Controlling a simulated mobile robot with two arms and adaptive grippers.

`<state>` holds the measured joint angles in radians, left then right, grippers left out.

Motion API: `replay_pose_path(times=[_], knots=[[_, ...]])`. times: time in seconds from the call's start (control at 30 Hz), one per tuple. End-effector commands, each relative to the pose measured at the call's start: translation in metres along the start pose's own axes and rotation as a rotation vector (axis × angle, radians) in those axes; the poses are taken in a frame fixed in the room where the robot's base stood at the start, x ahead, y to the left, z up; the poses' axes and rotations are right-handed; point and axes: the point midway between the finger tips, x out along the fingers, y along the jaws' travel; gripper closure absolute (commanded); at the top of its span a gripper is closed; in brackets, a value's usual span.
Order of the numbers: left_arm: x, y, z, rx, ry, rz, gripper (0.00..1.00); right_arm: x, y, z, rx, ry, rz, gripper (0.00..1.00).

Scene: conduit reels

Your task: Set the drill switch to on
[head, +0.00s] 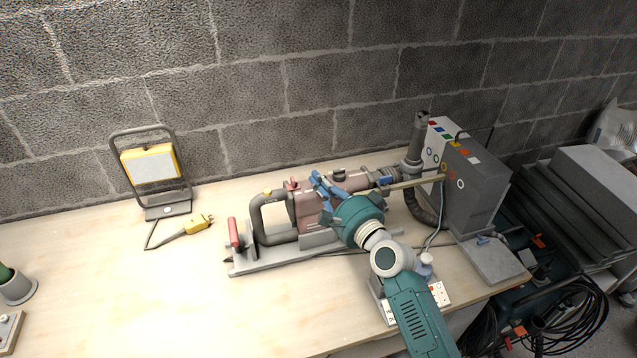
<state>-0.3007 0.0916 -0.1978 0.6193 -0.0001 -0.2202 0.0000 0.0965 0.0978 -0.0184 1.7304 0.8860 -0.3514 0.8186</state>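The drill (305,208) has a reddish-brown body and a grey loop handle (262,222). It lies on a grey base plate (268,260) on the bench. A small red part (292,184) and a dark knob (338,175) stand on its top, and a small yellow part (267,192) sits on the handle. I cannot tell which is the switch, or its setting. My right gripper (324,187), with blue fingers, is over the middle of the drill and hides part of it. Whether it touches the drill or is open is unclear. My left gripper is not in view.
A grey box (475,190) with coloured marks stands right of the drill, beside a dark hose (421,203). A work lamp (152,164) and a yellow plug (198,223) are at left. The bench's (140,300) front left is largely clear. A block wall stands behind.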

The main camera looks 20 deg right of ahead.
Motion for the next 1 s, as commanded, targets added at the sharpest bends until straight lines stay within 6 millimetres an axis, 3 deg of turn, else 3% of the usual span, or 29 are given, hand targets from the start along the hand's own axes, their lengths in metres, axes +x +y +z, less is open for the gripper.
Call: replay_pose_path(times=[0.03,0.3,0.6,0.87,1.0], knots=[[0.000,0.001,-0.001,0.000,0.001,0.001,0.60,0.002,0.000,-0.001,0.000,0.000,-0.001,1.00],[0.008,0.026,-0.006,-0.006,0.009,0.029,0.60,-0.040,0.003,0.000,0.000,0.000,0.001,1.00],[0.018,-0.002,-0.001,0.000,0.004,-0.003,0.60,-0.088,0.002,-0.001,0.000,0.001,0.001,1.00],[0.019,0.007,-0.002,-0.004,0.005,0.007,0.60,-0.100,0.000,0.000,-0.002,-0.001,0.001,1.00],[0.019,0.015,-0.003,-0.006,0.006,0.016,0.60,-0.107,0.019,0.018,-0.098,-0.044,0.070,1.00]])
